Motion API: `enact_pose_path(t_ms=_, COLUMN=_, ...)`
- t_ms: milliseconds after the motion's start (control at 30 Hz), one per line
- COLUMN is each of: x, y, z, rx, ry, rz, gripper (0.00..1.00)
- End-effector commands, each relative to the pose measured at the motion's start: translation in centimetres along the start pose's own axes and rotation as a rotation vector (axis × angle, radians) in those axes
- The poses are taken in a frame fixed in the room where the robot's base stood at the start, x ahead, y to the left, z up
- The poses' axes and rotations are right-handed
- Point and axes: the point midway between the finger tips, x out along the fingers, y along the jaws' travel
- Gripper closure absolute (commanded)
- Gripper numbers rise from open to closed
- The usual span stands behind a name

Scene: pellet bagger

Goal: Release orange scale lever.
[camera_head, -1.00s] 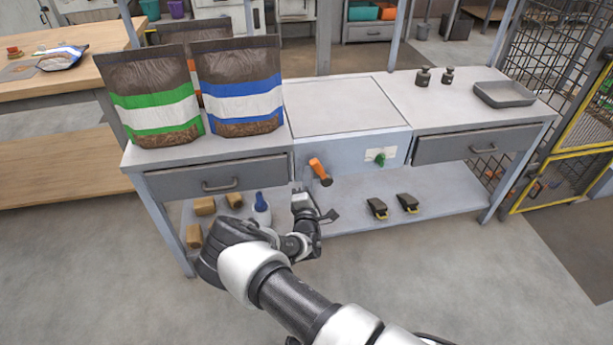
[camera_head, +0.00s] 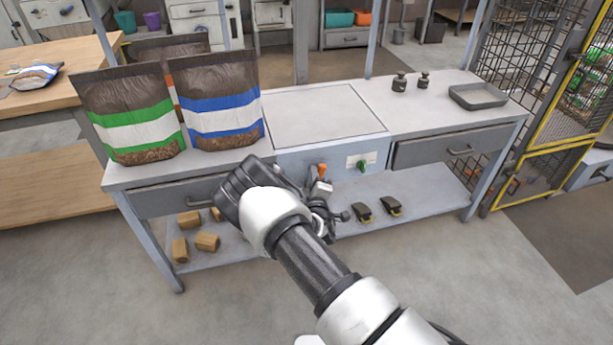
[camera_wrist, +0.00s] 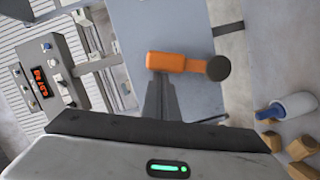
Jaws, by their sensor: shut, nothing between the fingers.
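The orange lever (camera_head: 322,170) sits on the light blue front panel of the scale (camera_head: 325,110), partly hidden behind my gripper in the head view. In the wrist view the orange lever (camera_wrist: 178,62) lies across the picture, with a dark round end on the right. My gripper (camera_wrist: 162,82) is shut and empty, its fingertips at the lever's near side. I cannot tell whether they touch it. In the head view my gripper (camera_head: 322,187) is in front of the panel, just below the visible orange part.
A green knob (camera_head: 361,166) is right of the lever. Filled bags (camera_head: 222,100) stand on the bench's left. Two dark pedals (camera_head: 376,209) and wooden blocks (camera_head: 207,242) lie on the lower shelf. A blue-capped bottle (camera_wrist: 292,107) and a red-lit display (camera_wrist: 43,82) show in the wrist view.

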Motion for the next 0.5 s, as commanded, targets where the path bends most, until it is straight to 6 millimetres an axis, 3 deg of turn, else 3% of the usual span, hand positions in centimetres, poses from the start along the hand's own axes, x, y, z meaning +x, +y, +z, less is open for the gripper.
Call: enact_pose_path(t_ms=500, x=0.3, y=0.5, z=1.6, rx=0.024, ry=-0.003, rz=-0.006, gripper=1.00)
